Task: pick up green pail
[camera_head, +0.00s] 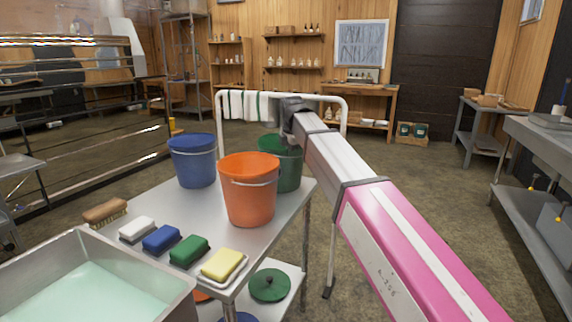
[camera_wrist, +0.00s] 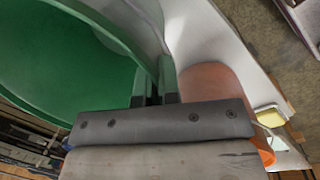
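The green pail (camera_head: 287,165) stands on the metal table, partly hidden behind the orange pail and my arm. My gripper (camera_head: 290,118) is at the pail's upper rim, reaching down from above. In the wrist view the open top of the green pail (camera_wrist: 75,65) fills the left side, with its rim running down to my gripper (camera_wrist: 155,92). The fingertips are small, dark and close to green parts at the rim. I cannot tell whether they are clamped on it.
The orange pail (camera_head: 248,190) stands close in front of the green pail, and the blue pail (camera_head: 194,160) is to the left. Sponges and a brush (camera_head: 105,211) line the table's (camera_head: 180,212) front. A white rail (camera_head: 343,118) with towels stands behind. Open floor lies right.

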